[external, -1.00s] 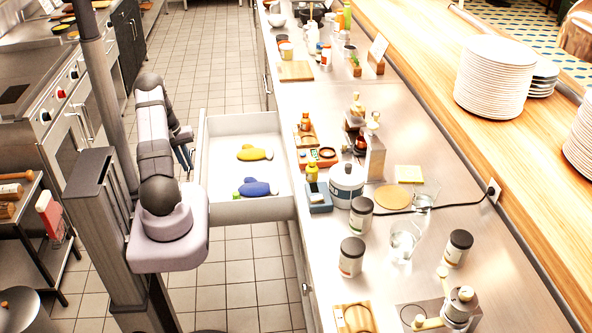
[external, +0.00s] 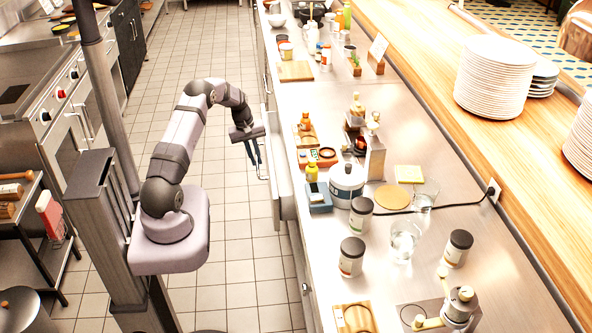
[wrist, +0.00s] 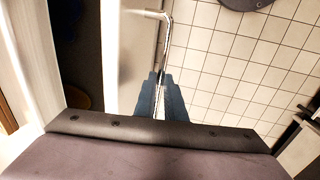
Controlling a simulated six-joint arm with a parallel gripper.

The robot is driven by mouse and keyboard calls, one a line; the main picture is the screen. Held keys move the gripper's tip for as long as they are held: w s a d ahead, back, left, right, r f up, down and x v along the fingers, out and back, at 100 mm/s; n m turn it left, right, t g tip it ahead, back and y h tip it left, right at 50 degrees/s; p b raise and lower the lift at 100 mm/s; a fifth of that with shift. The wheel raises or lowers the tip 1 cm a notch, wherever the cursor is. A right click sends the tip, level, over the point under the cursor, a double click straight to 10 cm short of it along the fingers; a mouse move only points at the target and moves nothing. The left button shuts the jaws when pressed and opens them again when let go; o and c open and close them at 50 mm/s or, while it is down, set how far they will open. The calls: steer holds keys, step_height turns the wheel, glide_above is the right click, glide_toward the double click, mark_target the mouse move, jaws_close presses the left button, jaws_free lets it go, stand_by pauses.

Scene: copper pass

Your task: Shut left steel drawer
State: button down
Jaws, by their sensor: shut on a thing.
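The left steel drawer (external: 273,175) is pushed most of the way into the counter in the external view, with only a narrow part standing out past the counter edge. In the wrist view its pale front (wrist: 125,60) lies beside a dark gap, so a little of the opening still shows. My gripper (external: 261,170) is at the drawer's front, left of the counter. In the wrist view my gripper's blue-grey fingers (wrist: 160,92) are closed around the thin metal bar handle (wrist: 166,45). The yellow and blue things inside the drawer are hidden from the external view.
The steel counter (external: 330,255) holds jars, bottles, boards and glasses, several of them near the edge above the drawer. The tiled floor (external: 235,250) between my base and the counter is clear. A stove (external: 50,100) stands at the left.

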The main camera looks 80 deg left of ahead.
steer(key=shift+w, duration=2.15)
steer(key=c, duration=1.8)
jaws_free()
steer(key=shift+s+r+b, duration=0.25)
steer(key=shift+r+b, duration=0.05)
steer(key=shift+r, duration=0.9)
steer(key=shift+s+r+b, duration=0.2)
steer(key=shift+r+b, duration=0.15)
steer(key=shift+r, duration=0.9)
steer(key=shift+s+r+b, duration=0.25)
steer(key=shift+r+b, duration=0.05)
steer(key=shift+r, duration=0.9)
